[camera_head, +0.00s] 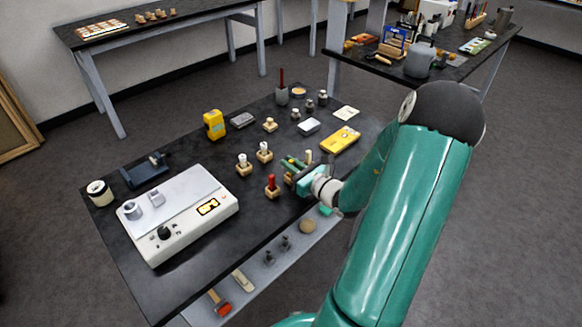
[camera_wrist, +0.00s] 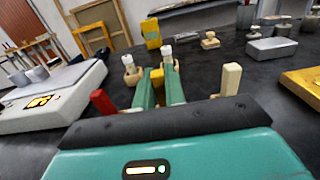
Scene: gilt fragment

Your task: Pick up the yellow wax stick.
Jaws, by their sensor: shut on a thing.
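My gripper (camera_head: 296,164) is low over the dark workbench, among several short sticks standing in small wooden blocks. In the wrist view its two green fingers (camera_wrist: 158,90) are closed on the yellow wax stick (camera_wrist: 157,77), which shows as a narrow strip between them. Its lower part is hidden by the fingers and gripper body, so I cannot tell whether it is clear of its block. A red stick (camera_head: 271,184) stands left of my gripper and a cream stick (camera_wrist: 231,79) to the right. Two white-topped sticks (camera_head: 242,162) (camera_head: 264,149) stand beyond the fingers.
A white device with a display (camera_head: 185,215) fills the bench's left front. Small neighbouring stands leave little room beside my fingers.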

